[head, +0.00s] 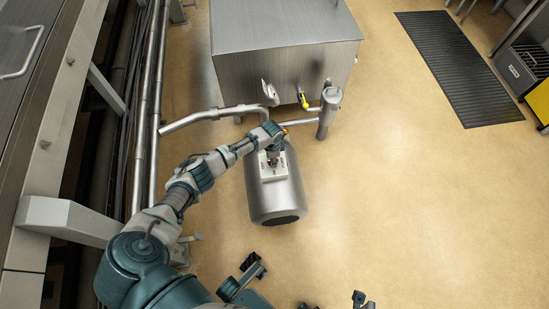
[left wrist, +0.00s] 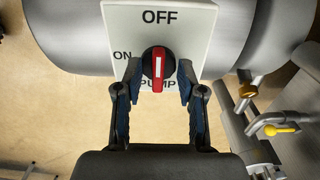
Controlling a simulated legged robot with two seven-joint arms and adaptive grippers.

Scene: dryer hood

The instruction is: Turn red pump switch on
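The red pump switch (left wrist: 157,68) is a red knob with a white stripe on a white plate (left wrist: 205,40) marked OFF, ON and PUMP. The stripe runs up and down in the left wrist view, in line with OFF rather than ON. The plate (head: 266,175) sits on top of a steel pump cylinder (head: 275,202). My left gripper (left wrist: 158,82) is open, one finger on each side of the knob, with small gaps apparent. In the head view my left gripper (head: 273,153) reaches the plate from above and hides the knob. Dark parts at the bottom edge may belong to my right gripper.
A large steel tank (head: 285,50) stands behind the pump, with a yellow-handled valve (head: 304,100) and steel pipes (head: 215,115) close by. Long pipes and a cabinet line the left. A black floor grate (head: 460,68) lies at right. The tan floor right of the pump is clear.

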